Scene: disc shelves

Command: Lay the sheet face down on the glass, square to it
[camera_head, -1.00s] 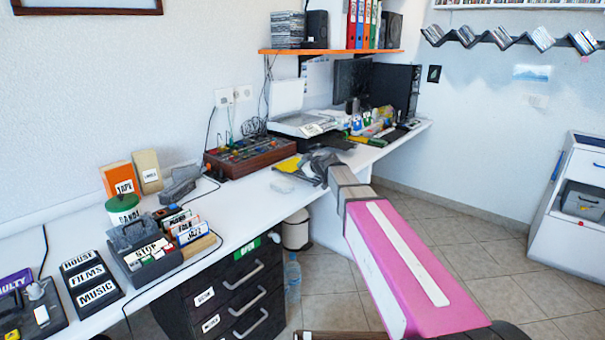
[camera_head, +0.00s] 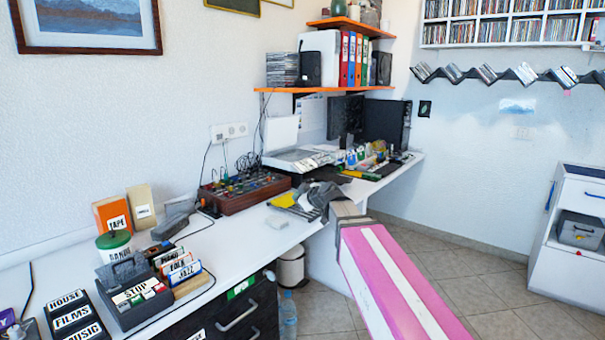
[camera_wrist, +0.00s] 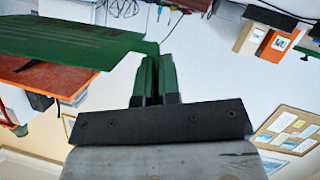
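In the wrist view my gripper's two green fingers (camera_wrist: 152,68) are close together. A thin, flat green sheet (camera_wrist: 75,38) runs from the fingertips to the left edge, so I read them as shut on it. Which face it shows is unclear. In the head view my grey gripper (camera_head: 322,196) is over the desk's front edge, and the sheet cannot be made out there. The scanner (camera_head: 298,159) stands behind it on the desk, its white lid (camera_head: 283,133) raised. The sheet is not seen on the glass.
The mixer (camera_head: 243,192) stands left of the scanner, with monitors (camera_head: 345,118) to the right. The orange shelf (camera_head: 335,88) hangs above.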

